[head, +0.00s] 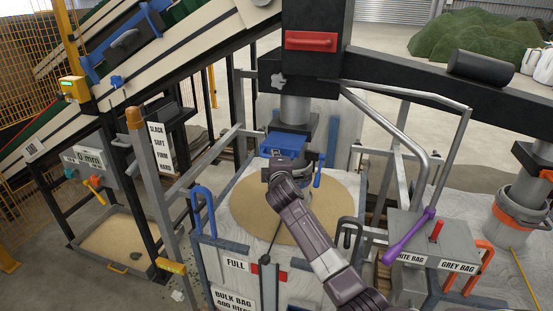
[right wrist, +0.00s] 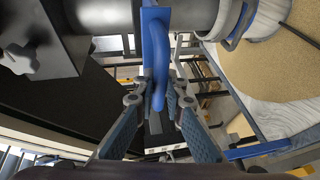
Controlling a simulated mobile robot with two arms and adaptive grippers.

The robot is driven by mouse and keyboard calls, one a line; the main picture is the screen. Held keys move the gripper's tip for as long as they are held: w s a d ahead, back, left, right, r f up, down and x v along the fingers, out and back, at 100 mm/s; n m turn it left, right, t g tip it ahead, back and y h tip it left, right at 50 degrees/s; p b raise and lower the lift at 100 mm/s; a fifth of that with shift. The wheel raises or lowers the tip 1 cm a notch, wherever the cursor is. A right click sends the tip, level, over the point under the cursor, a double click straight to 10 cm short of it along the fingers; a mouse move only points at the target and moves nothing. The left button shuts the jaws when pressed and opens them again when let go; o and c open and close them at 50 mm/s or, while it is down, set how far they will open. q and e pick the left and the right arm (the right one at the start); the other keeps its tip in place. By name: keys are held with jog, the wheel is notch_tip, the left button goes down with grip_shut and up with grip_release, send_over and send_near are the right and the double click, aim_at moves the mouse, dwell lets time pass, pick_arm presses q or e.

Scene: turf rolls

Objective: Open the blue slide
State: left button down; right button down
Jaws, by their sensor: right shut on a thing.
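The blue slide (head: 286,143) is a flat blue plate set across the grey spout above the bulk bag. My right gripper (head: 277,168) is at its front edge, with the arm reaching up from the bottom of the head view. In the right wrist view the slide's rounded blue handle (right wrist: 157,65) stands between the fingers of my right gripper (right wrist: 159,100), which is shut on it. In the head view the gripper and wrist hide the handle. My left gripper is not in view.
Sand (head: 255,207) fills the open bulk bag below the spout. A grey bag-selector box (head: 430,235) with a purple-gripped lever (head: 410,236) stands to the right. A blue hook (head: 203,210) and a dark hook (head: 348,233) flank the bag. A steel tube frame (head: 400,130) rises beside the arm.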

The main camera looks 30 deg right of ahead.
jog(key=shift+d, duration=0.1)
jog(key=c, duration=2.5)
grip_release()
jog(key=shift+w+d+f, duration=0.1)
jog(key=o, duration=0.5)
jog(key=shift+o, duration=0.2)
jog(key=shift+s+a, duration=0.2)
jog(key=shift+s, duration=0.1)
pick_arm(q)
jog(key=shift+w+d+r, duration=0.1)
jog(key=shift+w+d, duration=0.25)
pick_arm(e)
jog(key=v, duration=1.1)
jog(key=shift+s, duration=0.2)
